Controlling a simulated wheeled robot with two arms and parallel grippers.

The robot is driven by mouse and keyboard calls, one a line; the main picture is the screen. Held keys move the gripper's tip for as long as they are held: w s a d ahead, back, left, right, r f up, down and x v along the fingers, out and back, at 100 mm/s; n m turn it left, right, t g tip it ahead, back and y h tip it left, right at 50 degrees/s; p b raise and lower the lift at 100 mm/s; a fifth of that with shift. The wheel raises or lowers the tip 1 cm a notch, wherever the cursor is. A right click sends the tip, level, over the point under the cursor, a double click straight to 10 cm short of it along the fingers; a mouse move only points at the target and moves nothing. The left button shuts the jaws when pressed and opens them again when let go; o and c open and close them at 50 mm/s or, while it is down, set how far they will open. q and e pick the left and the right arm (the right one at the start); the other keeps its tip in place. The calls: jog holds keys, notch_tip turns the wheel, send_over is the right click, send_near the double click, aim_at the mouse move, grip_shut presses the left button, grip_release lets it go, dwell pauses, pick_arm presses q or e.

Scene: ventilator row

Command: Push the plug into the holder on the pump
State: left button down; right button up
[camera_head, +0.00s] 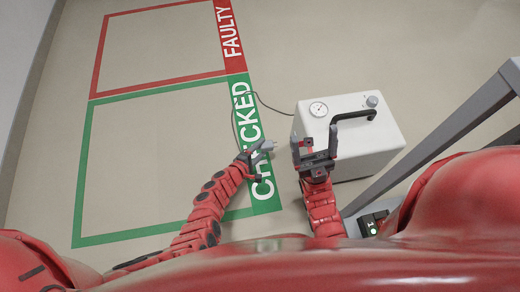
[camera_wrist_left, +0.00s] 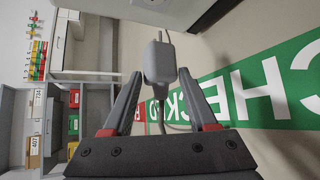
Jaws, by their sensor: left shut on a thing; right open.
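The grey plug (camera_head: 267,146) is held by my left gripper (camera_head: 259,157), left of the pump and apart from it. In the left wrist view the plug (camera_wrist_left: 160,62) sits at the fingertips of my left gripper (camera_wrist_left: 159,78), its prong pointing up the picture. The white pump (camera_head: 380,140) stands on the floor with a round gauge, a knob and a black handle on top. Part of a pale box, seemingly the pump (camera_wrist_left: 172,10), shows at the top of the left wrist view. I cannot make out the holder. My right gripper (camera_head: 314,142) is open, by the pump's near left side and the handle's end.
A thin cable (camera_head: 262,97) runs from the pump's back to the plug. Green CHECKED (camera_head: 78,180) and red FAULTY (camera_head: 97,65) floor frames lie to the left, clear inside. A grey metal frame (camera_head: 440,130) stands at the right. Shelves with bins (camera_wrist_left: 55,120) show in the left wrist view.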

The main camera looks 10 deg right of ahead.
pick_arm(q)
jog(key=shift+d+b, duration=0.8)
jog(key=shift+d, duration=2.1)
jog(key=shift+d, duration=0.2)
jog(key=shift+d+b, duration=0.8)
jog(key=shift+d, duration=0.35)
jog(key=shift+c, duration=0.5)
grip_release()
